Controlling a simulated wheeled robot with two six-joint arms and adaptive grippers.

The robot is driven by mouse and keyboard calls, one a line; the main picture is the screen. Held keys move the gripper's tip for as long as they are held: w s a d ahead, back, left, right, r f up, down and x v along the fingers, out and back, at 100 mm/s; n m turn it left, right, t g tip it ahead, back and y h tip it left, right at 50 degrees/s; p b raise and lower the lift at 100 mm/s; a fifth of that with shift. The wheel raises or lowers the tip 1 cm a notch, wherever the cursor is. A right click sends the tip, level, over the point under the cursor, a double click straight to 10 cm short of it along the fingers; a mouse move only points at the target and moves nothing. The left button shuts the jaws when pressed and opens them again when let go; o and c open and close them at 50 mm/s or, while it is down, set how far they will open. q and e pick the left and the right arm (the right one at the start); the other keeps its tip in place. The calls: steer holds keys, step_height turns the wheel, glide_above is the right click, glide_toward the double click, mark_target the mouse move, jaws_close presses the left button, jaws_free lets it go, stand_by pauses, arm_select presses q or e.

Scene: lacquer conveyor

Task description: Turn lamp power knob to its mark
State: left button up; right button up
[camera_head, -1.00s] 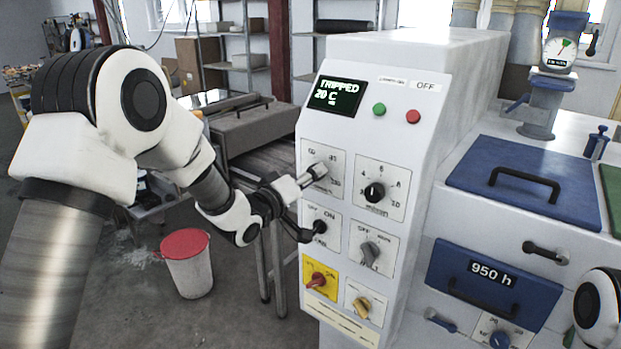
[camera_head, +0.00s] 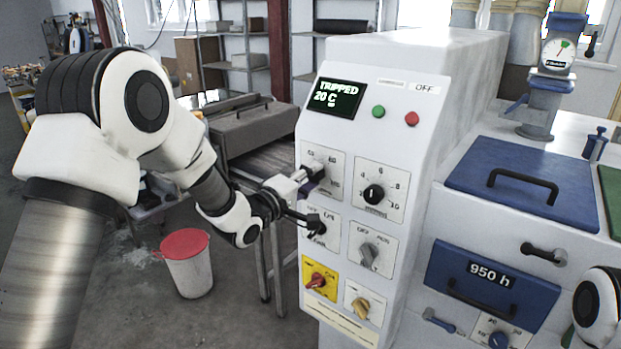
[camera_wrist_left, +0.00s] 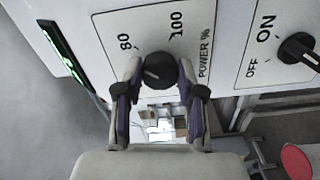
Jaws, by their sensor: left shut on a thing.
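The lamp power knob (camera_wrist_left: 158,72) is dark and round with a pale pointer line, on a light plate (camera_wrist_left: 118,38) marked 80, 100 and POWER %. In the left wrist view the pointer leans toward the 80 side, but its exact alignment is hard to read. My left gripper (camera_head: 311,176) is at the upper left dial of the white control panel. Its two fingers are shut on the knob, one on each side, and hide most of it in the head view. My right gripper is not in view; only part of that arm shows at lower right.
The display (camera_head: 335,97) reads TRIPPED, 20 C. A black knob (camera_head: 374,194) is right of the power dial; the ON/OFF knob (camera_head: 316,224) sits close below my gripper. A red-lidded bin (camera_head: 188,266) stands on the floor at left.

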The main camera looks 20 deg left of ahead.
arm_select(q)
steer(key=shift+r, duration=0.1)
steer(key=o, duration=1.1)
steer(key=shift+o, duration=0.2)
steer(key=v, duration=1.2)
steer(key=shift+w, duration=0.15)
